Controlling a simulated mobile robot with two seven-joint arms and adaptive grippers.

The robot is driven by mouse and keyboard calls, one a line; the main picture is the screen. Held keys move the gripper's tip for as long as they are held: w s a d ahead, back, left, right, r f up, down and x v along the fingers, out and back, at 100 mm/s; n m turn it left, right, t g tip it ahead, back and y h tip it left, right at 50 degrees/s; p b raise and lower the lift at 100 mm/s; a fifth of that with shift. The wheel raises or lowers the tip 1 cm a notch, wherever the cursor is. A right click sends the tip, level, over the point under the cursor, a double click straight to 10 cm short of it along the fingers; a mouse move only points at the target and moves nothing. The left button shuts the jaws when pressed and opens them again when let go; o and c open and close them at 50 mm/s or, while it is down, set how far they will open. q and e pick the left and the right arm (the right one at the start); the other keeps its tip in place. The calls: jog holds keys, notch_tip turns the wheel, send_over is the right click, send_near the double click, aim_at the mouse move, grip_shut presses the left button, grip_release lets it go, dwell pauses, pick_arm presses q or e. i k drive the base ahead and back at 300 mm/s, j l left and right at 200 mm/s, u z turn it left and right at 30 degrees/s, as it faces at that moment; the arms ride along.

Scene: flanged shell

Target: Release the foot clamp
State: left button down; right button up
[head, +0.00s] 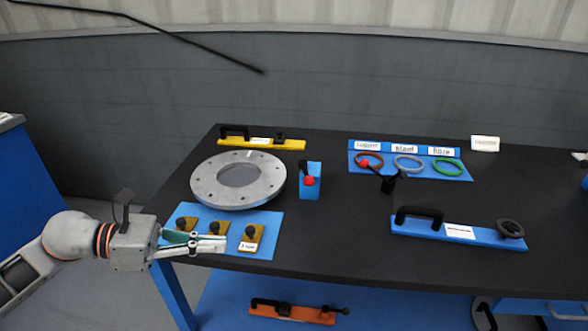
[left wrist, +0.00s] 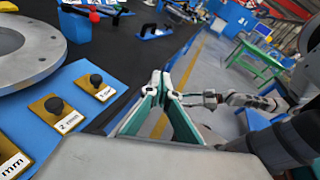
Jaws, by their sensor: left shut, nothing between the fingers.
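A blue block with a black lever and red ball knob (head: 309,181) stands on the table right of the grey flanged ring (head: 238,179). A second black lever with a red knob (head: 380,177) stands farther right. I cannot tell which one is the foot clamp. My left gripper (head: 224,244) is shut and empty, over the table's front left edge by the blue mat with knobbed yellow plates. In the left wrist view its fingertips (left wrist: 167,88) are together. What seems to be my right gripper (left wrist: 208,100) shows small behind them, its fingers unclear.
Yellow plates with black knobs (head: 251,238) lie close to my left gripper. A blue handled bar (head: 458,232) lies at the right and a yellow one (head: 262,143) at the back. Coloured rings (head: 408,164) lie on a blue mat. An orange tool (head: 292,312) is on the lower shelf.

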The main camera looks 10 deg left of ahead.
aim_at(307, 181)
jog(key=i, duration=0.85)
